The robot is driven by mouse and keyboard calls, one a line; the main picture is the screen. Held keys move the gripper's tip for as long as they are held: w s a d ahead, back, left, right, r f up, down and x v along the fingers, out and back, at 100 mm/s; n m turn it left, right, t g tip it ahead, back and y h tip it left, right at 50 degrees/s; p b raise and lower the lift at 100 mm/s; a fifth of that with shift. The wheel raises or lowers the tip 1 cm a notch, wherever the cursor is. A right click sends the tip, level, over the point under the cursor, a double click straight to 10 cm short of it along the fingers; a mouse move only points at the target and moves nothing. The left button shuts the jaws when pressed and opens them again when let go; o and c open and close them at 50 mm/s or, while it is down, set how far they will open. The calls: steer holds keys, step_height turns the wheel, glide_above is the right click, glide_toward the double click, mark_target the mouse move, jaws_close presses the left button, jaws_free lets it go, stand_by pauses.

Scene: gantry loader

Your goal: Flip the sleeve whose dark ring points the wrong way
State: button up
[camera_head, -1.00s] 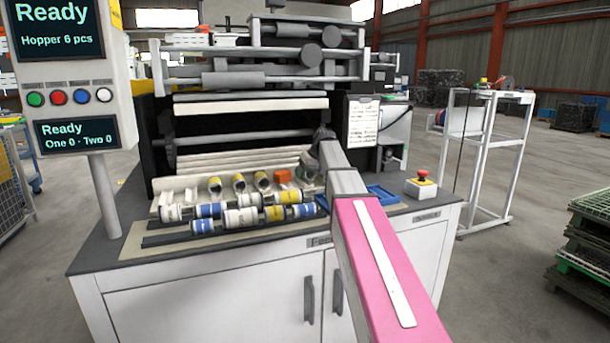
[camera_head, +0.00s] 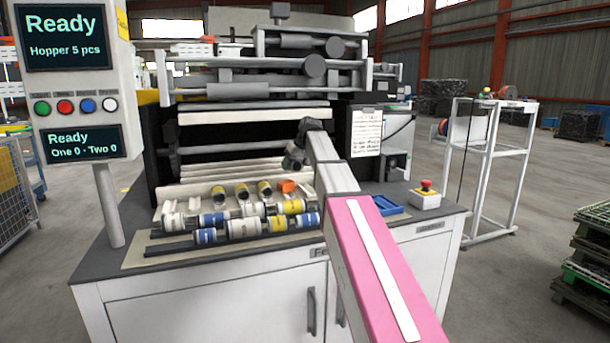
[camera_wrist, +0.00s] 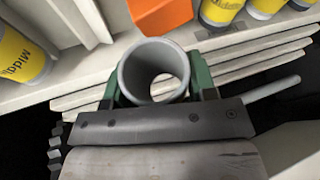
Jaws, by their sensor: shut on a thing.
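My gripper (camera_wrist: 157,82) is shut on a grey hollow sleeve (camera_wrist: 141,66), seen end-on between the two green fingers in the wrist view. I cannot make out a dark ring on it. In the head view my gripper (camera_head: 293,158) hangs above the right end of the hopper, and the held sleeve is too dark and small to tell there. Several sleeves with white, blue and yellow labels lie in rows on the front rack, among them a blue one (camera_head: 207,236) and a yellow one (camera_head: 290,207). Yellow-labelled sleeves (camera_head: 241,193) stand tilted behind them.
An orange block (camera_head: 287,186) sits beside the tilted sleeves, close below my gripper. A blue tray (camera_head: 388,206) and a red stop button (camera_head: 427,186) are at the right of the bench. The screen (camera_head: 65,38) reads "Hopper 5 pcs". Machine rollers stand behind.

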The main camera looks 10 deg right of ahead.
mark_target(307, 190)
steer(key=a+r, duration=0.1)
steer(key=a, duration=0.1)
steer(key=a+r, duration=0.1)
steer(key=a, duration=0.1)
steer(key=shift+s+r, duration=0.3)
steer(key=w+d+m+t+h, duration=0.15)
steer(key=d+h, duration=0.25)
steer(key=d, duration=0.6)
steer(key=shift+t, duration=0.35)
steer(key=shift+s+f, duration=0.2)
steer(key=shift+f, duration=5.15)
steer(key=o, duration=1.2)
steer(key=shift+r, duration=0.1)
